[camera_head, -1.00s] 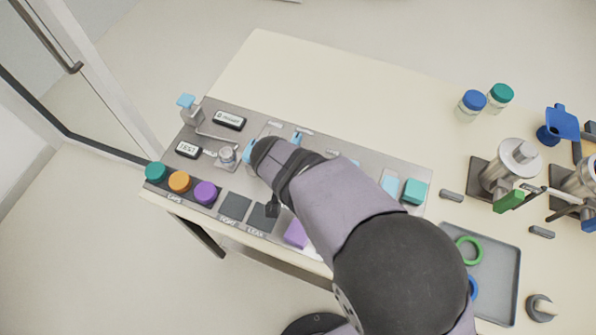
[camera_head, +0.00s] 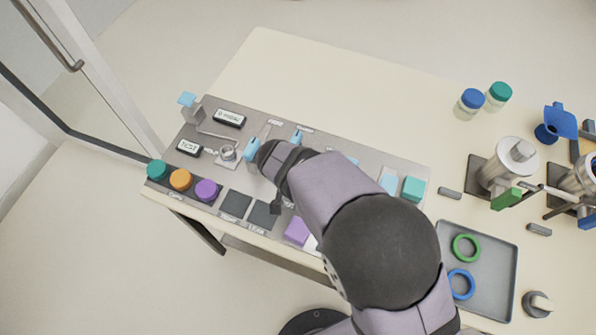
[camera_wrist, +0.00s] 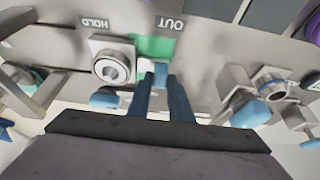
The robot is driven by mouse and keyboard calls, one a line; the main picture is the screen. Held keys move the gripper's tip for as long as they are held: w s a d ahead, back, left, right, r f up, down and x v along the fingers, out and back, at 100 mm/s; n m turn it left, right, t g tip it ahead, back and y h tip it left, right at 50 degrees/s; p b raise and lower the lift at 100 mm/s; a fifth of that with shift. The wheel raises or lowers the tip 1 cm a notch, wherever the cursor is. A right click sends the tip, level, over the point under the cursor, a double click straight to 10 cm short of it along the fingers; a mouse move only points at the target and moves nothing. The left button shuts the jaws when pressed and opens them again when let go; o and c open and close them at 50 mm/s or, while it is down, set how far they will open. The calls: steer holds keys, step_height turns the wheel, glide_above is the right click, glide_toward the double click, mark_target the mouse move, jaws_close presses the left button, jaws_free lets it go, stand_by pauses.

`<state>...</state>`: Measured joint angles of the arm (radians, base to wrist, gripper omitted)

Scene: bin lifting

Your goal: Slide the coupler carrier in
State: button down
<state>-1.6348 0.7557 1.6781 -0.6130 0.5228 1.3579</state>
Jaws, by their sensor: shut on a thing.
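In the wrist view, my gripper (camera_wrist: 160,88) has its two dark blue fingers closed around a small light blue tab (camera_wrist: 160,72). The tab stands over a green strip by the upside-down label OUT. Left of it is a metal block with a round ringed port (camera_wrist: 112,67), below the label HOLD; I take this block and the tab to be parts of the coupler carrier, but cannot see how they join. On the right is a metal fitting with a round socket (camera_wrist: 272,86).
The grey panel (camera_head: 215,137) carries a round metal fitting (camera_head: 228,152), orange (camera_head: 181,180) and purple knobs (camera_head: 206,190), and dark square pads (camera_head: 236,205). A grey tray (camera_head: 493,245) with green and blue rings lies to the right.

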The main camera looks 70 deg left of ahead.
steer(key=w+d+b, duration=0.6)
steer(key=w+d, duration=0.3)
steer(key=shift+w+d, duration=0.2)
steer(key=c, duration=1.6)
jaws_free()
steer(key=shift+w+d, duration=0.1)
steer(key=shift+r, duration=0.1)
steer(key=shift+b+v, duration=0.45)
steer(key=shift+v, duration=3.2)
